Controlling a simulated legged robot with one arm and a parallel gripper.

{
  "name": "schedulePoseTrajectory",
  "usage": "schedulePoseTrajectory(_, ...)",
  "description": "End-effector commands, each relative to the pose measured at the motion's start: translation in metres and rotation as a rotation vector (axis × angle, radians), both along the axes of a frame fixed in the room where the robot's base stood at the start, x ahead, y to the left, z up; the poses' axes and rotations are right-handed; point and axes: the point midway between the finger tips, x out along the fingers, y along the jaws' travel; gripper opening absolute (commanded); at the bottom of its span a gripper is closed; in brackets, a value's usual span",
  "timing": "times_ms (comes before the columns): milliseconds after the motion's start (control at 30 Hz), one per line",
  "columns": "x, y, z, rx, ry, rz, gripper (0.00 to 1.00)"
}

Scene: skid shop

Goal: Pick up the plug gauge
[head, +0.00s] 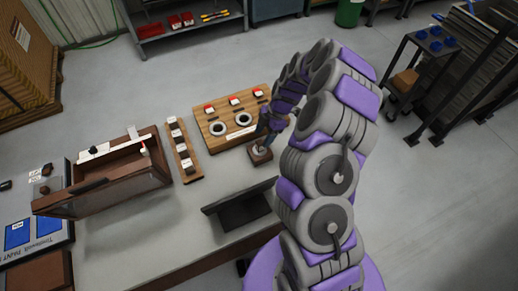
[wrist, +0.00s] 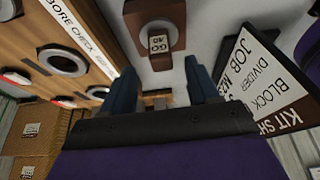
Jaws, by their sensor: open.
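The plug gauge (wrist: 160,41) appears to be the grey round piece with a "GO 40" label on a small brown block (wrist: 146,10) in the wrist view. In the head view the small block (head: 261,156) sits on the bench, right of the bore check board (head: 213,145), with a grey metal part on it. My gripper (wrist: 161,72) is open, its two dark blue fingers pointing towards the block, with the gauge beyond and between the tips. In the head view my gripper (head: 268,126) is just above the block. Whether the fingers touch the gauge cannot be told.
A dark upright stand (head: 240,209) is in front of the block; a lettered sheet (wrist: 262,80) shows close on the right in the wrist view. The board carries two rings and red-topped pieces. A wooden strip (head: 187,170) and open wooden box (head: 112,180) stand left.

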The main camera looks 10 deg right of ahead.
Motion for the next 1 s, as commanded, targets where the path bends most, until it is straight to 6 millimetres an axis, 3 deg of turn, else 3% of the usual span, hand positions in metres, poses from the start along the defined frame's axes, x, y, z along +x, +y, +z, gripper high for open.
schedulePoseTrajectory(300, -0.004, 0.018, -0.038, 0.000, 0.001, 0.000, 0.60)
schedulePoseTrajectory(567, -0.004, 0.019, -0.041, 0.000, -0.001, 0.000, 0.60)
schedulePoseTrajectory(1000, -0.005, 0.019, -0.041, 0.000, 0.000, 0.000, 0.17)
